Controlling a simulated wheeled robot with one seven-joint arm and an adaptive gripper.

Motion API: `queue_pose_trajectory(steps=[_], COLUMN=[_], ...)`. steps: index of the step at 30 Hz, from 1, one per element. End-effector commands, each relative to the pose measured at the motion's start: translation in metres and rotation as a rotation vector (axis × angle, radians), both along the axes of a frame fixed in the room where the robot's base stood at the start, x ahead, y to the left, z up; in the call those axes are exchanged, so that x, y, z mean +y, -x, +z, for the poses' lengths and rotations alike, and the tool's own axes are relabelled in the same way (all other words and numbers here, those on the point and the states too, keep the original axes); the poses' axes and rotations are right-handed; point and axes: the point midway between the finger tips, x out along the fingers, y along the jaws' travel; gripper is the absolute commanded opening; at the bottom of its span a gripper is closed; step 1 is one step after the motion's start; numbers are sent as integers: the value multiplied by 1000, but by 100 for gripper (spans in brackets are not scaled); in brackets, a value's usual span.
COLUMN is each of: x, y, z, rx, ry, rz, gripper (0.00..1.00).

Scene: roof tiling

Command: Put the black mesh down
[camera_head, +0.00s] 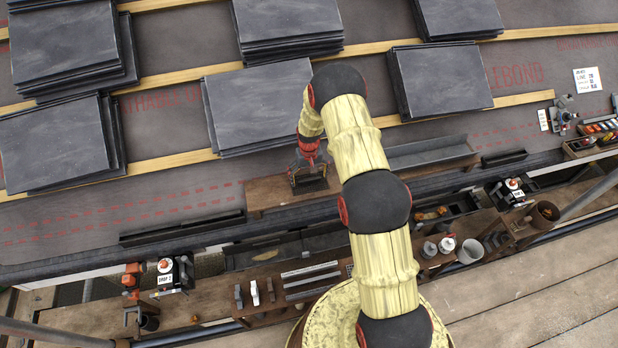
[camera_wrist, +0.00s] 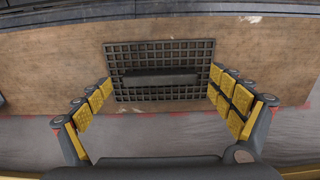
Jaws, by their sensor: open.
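The black mesh (camera_wrist: 160,55) is a dark square grid with a solid bar across its middle. In the wrist view it appears flat on a brown wooden board (camera_wrist: 60,55). My gripper (camera_wrist: 160,100) has its yellow-padded fingers spread wide to the left and right of the mesh, with nothing gripped between them. In the head view my gripper (camera_head: 308,176) is over the same board (camera_head: 270,192), below the middle slate stack. The mesh is small there and partly hidden by the gripper. I cannot tell the exact gap between fingers and mesh.
Several slate stacks (camera_head: 262,103) lie on wooden battens up the roof. A grey trough (camera_head: 430,152) sits to the right of the gripper. A lower bench (camera_head: 210,297) holds tools, metal bars and pots. Bare roof membrane (camera_head: 180,215) lies left of the board.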

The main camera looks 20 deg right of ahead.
Motion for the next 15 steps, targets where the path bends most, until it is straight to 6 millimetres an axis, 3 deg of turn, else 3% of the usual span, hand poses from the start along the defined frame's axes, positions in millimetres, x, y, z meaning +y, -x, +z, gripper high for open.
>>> queue_pose_trajectory(steps=[5,15], x=[0,0], y=[-1,-1], z=[13,81], rx=[-3,-3], ry=[1,1], rz=[0,0], gripper=[93,93])
